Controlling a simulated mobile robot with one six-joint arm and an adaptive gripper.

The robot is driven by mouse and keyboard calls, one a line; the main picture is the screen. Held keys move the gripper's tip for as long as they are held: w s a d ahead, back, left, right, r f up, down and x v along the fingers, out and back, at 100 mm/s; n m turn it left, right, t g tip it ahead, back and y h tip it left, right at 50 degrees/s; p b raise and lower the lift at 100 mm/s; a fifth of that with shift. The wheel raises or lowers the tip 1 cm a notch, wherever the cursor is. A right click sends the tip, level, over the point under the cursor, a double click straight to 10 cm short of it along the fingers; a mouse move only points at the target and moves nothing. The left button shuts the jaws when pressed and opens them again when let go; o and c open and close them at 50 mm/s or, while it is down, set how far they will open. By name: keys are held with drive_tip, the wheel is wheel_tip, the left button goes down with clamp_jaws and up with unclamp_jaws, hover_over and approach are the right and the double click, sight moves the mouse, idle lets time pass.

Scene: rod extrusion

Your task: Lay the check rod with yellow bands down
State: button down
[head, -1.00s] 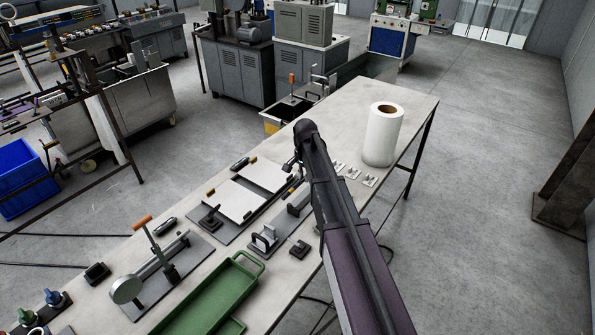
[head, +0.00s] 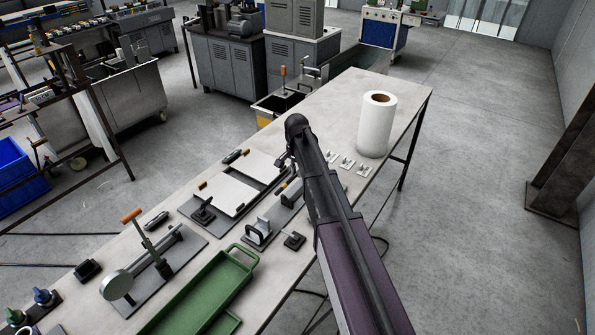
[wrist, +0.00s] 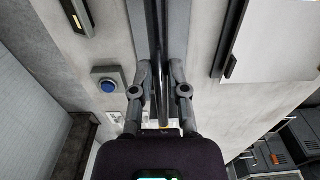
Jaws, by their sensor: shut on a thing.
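My gripper (wrist: 160,92) shows in the wrist view with its two fingers either side of a thin dark rod (wrist: 161,45), shut on it. The rod runs lengthwise from the top edge of that view down between the fingers. A small yellow-orange mark shows near its lower end; I cannot make out clear bands. A grey strip (wrist: 180,30) lies behind the rod; I cannot tell whether they touch. In the head view my arm hides most of the gripper and the rod, over the middle of the workbench (head: 390,90).
White plates (head: 232,194) lie left of my arm. A white paper roll (head: 376,127) stands to the right. A blue button box (wrist: 107,85) is left of the gripper in the wrist view.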

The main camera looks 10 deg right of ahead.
drive_tip(key=shift+f+b, duration=2.85)
drive_tip(key=shift+f, duration=0.25)
drive_tip(key=c, duration=0.6)
unclamp_jaws()
drive_tip(key=shift+o, duration=0.2)
wheel_tip(320, 180, up, 9)
drive_tip(key=p, duration=0.8)
drive_tip(key=shift+f+p, duration=0.2)
drive_tip(key=shift+p, duration=0.1)
drive_tip(key=s+f+n+b, duration=0.2)
drive_tip(key=s+n, duration=0.2)
drive_tip(key=s, duration=0.9)
drive_tip(key=s+f+n+b, duration=0.2)
drive_tip(key=s+n, duration=0.3)
drive_tip(key=s, duration=0.8)
drive_tip(key=shift+d+f, duration=0.15)
drive_tip(key=shift+d, duration=0.1)
